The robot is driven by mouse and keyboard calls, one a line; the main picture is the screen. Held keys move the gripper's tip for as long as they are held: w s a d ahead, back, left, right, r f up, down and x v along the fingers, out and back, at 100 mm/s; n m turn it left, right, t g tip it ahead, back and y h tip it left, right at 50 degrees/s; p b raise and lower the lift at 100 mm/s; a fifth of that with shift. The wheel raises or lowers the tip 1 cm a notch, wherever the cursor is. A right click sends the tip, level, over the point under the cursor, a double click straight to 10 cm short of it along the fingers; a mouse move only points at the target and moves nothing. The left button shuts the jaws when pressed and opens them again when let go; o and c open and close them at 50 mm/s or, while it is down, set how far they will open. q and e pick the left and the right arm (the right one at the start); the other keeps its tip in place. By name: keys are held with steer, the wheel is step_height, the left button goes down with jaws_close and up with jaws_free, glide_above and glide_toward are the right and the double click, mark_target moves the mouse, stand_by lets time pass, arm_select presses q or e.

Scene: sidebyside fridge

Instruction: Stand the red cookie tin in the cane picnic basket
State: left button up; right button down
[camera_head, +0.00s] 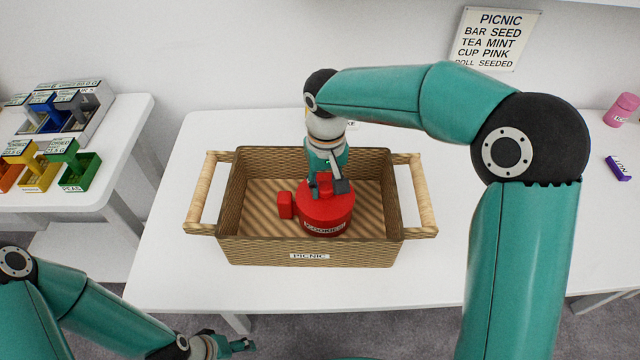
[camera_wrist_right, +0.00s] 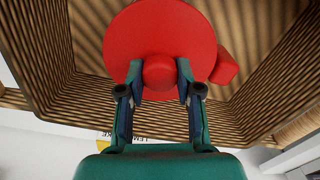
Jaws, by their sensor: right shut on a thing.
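The red cookie tin (camera_head: 325,214) is inside the cane picnic basket (camera_head: 310,250), upright, with its label facing the front wall. My right gripper (camera_head: 326,184) reaches down into the basket and is shut on the knob on the tin's lid. In the right wrist view the two fingers (camera_wrist_right: 160,82) close on either side of the red knob, and the round lid of the tin (camera_wrist_right: 160,30) fills the top middle. Whether the tin's base touches the basket floor is hidden. My left gripper (camera_head: 238,344) is low at the bottom of the head view, away from the basket, its fingers too small to judge.
A small red block-like part (camera_head: 285,205) shows at the tin's left side. The basket has wooden handles at both ends and stands on a white table (camera_head: 180,290). A side table at left holds coloured bins (camera_head: 80,170). A pink cup (camera_head: 621,110) and purple box (camera_head: 618,168) lie at right.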

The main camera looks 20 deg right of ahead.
steer(key=c, duration=0.8)
jaws_free()
steer(key=shift+r, duration=0.1)
step_height(320, 180, up, 12)
steer(key=shift+p, duration=0.5)
